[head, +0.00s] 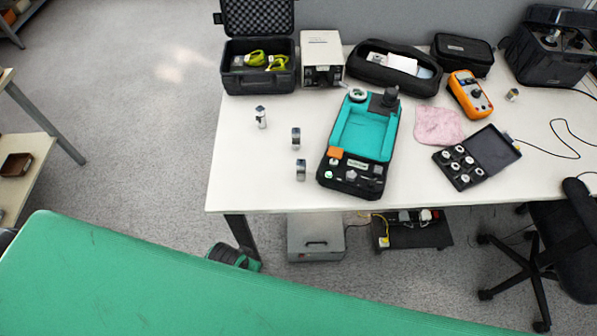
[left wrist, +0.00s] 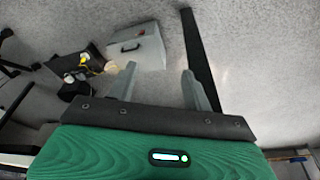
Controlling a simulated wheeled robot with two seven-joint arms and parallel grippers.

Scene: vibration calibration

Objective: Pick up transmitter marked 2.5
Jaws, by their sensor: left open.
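Three small grey metal cylinders, which look like the transmitters, stand on the left part of the white table in the head view: one at the back (head: 261,116), one in the middle (head: 295,139) and one nearer the front (head: 301,170). Their markings are too small to read, so I cannot tell which is 2.5. My left gripper (left wrist: 158,72) is open and empty in the left wrist view, apart from the transmitters. It points toward the floor area under the table. My right gripper is not in view.
The white table (head: 250,185) carries a teal-lined tray (head: 339,125), an open black case (head: 260,82), a white box (head: 321,50), an orange meter (head: 469,95), a pink cloth (head: 438,126) and a sensor case (head: 492,150). A grey box (head: 316,240) stands underneath. The table's front left is clear.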

